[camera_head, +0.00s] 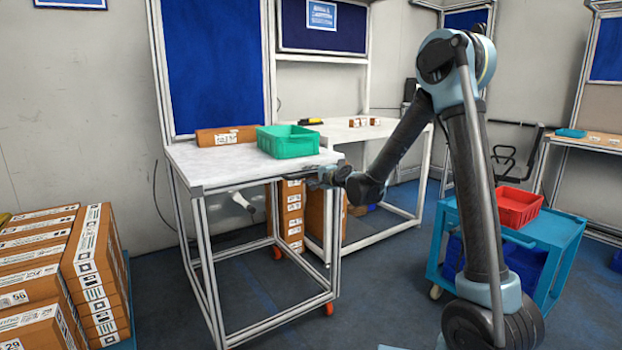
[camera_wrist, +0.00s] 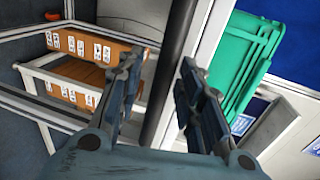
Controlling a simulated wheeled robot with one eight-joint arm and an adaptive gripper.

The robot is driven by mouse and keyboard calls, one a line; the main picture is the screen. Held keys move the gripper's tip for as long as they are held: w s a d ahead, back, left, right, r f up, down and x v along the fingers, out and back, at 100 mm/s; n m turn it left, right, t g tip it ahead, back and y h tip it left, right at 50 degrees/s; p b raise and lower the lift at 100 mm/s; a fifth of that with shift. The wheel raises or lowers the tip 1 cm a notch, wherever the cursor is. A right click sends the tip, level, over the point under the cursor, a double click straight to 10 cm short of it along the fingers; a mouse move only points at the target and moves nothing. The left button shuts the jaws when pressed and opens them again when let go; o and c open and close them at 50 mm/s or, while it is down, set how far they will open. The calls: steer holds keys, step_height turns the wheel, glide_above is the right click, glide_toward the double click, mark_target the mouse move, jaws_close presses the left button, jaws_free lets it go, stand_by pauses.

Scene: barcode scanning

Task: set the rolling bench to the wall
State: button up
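The rolling bench (camera_head: 225,165) is at the centre left in the head view. It has a white top, a grey metal frame and red wheels (camera_head: 328,309). A blue board (camera_head: 213,60) rises behind its top. The grey wall (camera_head: 70,110) is behind it; I cannot tell how wide the gap is. My gripper (camera_head: 328,176) is at the bench's right front corner. In the wrist view, my gripper (camera_wrist: 163,68) has its fingers apart, with a dark bar (camera_wrist: 170,85) between them and gaps showing beside it. Contact is not clear.
A green bin (camera_head: 288,142) and a brown box (camera_head: 228,136) sit on the bench. Cartons (camera_head: 95,265) are stacked at the left. A second white table (camera_head: 400,140) stands behind, and a blue cart (camera_head: 560,230) with a red bin (camera_head: 517,207) is at the right. The front floor is clear.

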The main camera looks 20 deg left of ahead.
jaws_close()
